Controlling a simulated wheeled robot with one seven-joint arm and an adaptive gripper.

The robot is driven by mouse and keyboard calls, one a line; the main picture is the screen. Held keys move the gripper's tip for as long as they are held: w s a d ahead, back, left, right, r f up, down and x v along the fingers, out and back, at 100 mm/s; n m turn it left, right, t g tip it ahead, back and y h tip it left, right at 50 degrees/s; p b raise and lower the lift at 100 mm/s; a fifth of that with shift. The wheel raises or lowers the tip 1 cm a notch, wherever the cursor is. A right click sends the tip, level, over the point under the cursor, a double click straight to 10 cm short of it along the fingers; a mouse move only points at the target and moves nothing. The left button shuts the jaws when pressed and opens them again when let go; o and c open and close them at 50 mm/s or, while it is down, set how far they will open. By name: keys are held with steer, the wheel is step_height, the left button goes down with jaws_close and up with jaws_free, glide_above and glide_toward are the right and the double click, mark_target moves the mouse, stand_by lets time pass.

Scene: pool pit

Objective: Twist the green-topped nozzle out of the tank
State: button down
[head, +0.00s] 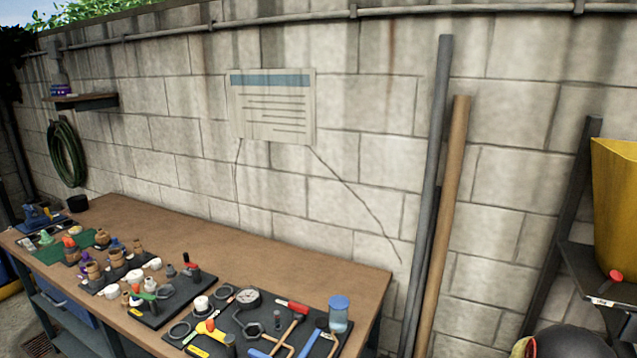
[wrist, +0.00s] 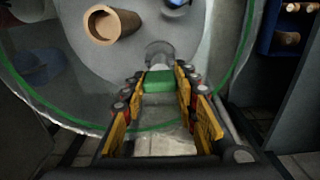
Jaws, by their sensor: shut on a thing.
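The green-topped nozzle (wrist: 158,82) is in the middle of the wrist view, in front of the round, pale, see-through tank (wrist: 212,55). My gripper (wrist: 161,73), with yellow fingers, is shut on the green top, one finger on each side. A grey, rounded part shows just beyond the green top, against the tank. How deep the nozzle sits in the tank is hidden. Neither the tank, the nozzle nor my gripper shows in the head view.
A brown cylinder (wrist: 112,24) shows at the tank, up and left of the nozzle. A dark shelf (wrist: 287,30) stands at right. In the head view, a workbench (head: 245,247) carries many tools and fittings; two poles (head: 445,210) lean on the block wall, left of a yellow container (head: 615,195).

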steer(key=shift+r+p, duration=0.65)
steer(key=shift+r, duration=0.4)
step_height(320, 180, up, 13)
steer(key=p, duration=0.8)
steer(key=shift+p, duration=0.3)
